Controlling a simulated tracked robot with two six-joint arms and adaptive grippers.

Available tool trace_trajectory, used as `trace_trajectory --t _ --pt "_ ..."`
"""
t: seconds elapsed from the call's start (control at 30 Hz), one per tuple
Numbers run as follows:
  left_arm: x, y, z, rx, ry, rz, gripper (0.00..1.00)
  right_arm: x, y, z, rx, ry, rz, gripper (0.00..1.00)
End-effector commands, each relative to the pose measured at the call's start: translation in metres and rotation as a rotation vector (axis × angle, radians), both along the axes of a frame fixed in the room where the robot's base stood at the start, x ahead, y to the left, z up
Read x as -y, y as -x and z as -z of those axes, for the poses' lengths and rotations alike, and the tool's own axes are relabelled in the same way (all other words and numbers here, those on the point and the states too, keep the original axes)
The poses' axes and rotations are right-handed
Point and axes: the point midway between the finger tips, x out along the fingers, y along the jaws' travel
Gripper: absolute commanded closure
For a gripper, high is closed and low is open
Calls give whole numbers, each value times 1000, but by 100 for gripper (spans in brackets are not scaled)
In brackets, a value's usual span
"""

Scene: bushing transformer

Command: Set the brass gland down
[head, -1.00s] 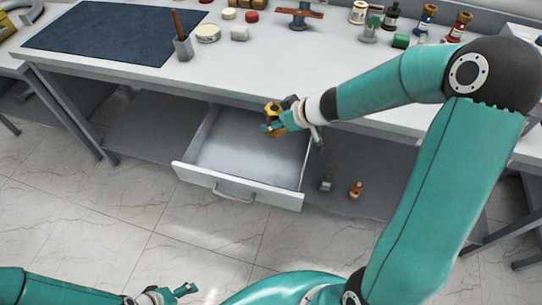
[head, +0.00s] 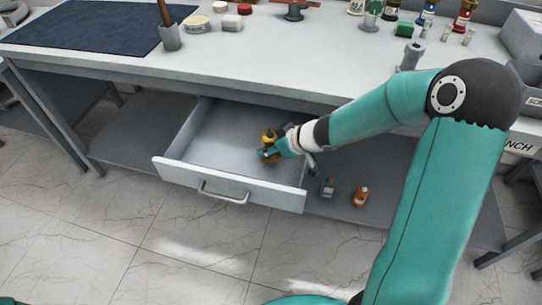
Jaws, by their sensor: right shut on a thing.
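The brass gland (head: 268,138) is a small yellow-gold piece held in my right gripper (head: 267,151). My right gripper is shut on it, over the right part of the open drawer (head: 205,150). The gland and fingertips appear low, inside or just above the drawer's space; I cannot tell whether the gland touches the drawer floor. The fingers hide part of the gland. The drawer is pulled out under the workbench and its visible floor is bare. My left gripper is not in view.
The workbench top (head: 250,65) carries a dark mat (head: 95,30), a grey cup (head: 171,38), small tins, and several bottles at the back right. The drawer's front (head: 228,186) and side walls bound its space. Two small items (head: 360,196) stand on the lower shelf right of the drawer.

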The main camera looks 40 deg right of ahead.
Motion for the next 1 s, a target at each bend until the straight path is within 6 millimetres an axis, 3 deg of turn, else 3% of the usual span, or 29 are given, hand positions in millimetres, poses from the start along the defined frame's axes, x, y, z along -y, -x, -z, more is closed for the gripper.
trace_trajectory --t 0.03,0.13,0.53,0.57,0.7,1.0 --pt "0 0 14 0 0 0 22 0 0 14 1 0 0 100" --pt "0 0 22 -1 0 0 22 0 0 24 1 -1 1 100" --pt "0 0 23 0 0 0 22 0 0 26 1 0 0 100" --pt "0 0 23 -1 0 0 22 0 0 26 0 0 0 57" --pt "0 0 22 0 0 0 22 0 0 26 -1 0 0 33" --pt "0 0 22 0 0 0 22 0 0 25 0 0 0 33"
